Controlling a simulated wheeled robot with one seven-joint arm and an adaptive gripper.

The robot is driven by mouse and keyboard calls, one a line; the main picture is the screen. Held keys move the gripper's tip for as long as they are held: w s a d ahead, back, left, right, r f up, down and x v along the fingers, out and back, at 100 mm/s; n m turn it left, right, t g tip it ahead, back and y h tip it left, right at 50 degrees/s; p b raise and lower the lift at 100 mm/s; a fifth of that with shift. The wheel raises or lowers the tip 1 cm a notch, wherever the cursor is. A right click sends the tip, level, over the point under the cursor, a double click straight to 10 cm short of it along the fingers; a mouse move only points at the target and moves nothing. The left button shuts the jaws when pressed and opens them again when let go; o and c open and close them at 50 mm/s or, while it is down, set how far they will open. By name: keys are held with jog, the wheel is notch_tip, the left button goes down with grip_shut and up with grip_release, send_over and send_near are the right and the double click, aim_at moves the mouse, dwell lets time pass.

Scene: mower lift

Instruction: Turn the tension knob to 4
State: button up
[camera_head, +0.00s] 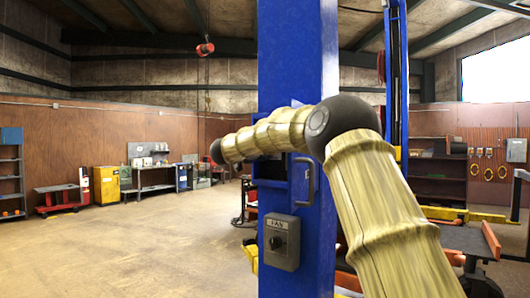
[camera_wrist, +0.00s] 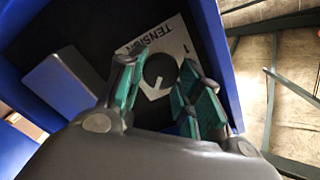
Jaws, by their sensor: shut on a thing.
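The tension knob (camera_wrist: 160,70) is a round black dial on a white plate (camera_wrist: 184,42) marked TENSION, inside a dark recess of the blue housing. A white pointer mark shows on the knob's lower edge in the wrist view. A figure 1 shows on the plate; I cannot make out a 4. My gripper (camera_wrist: 158,78) has green-padded fingers on either side of the knob and is shut on it. The fingers and wrist hide the lower part of the plate. In the head view the gripper is out of sight.
A grey block (camera_wrist: 62,86) sits left of the plate in the recess. In the head view, a blue column (camera_head: 297,60) carries a metal handle (camera_head: 305,182) and a grey FAN switch box (camera_head: 281,243). Open floor (camera_head: 150,250) lies to the left.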

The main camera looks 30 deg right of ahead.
jog(key=o, duration=1)
jog(key=shift+a, duration=0.1)
jog(key=v, duration=1.1)
jog(key=shift+s+a, duration=0.15)
jog(key=shift+a, duration=0.25)
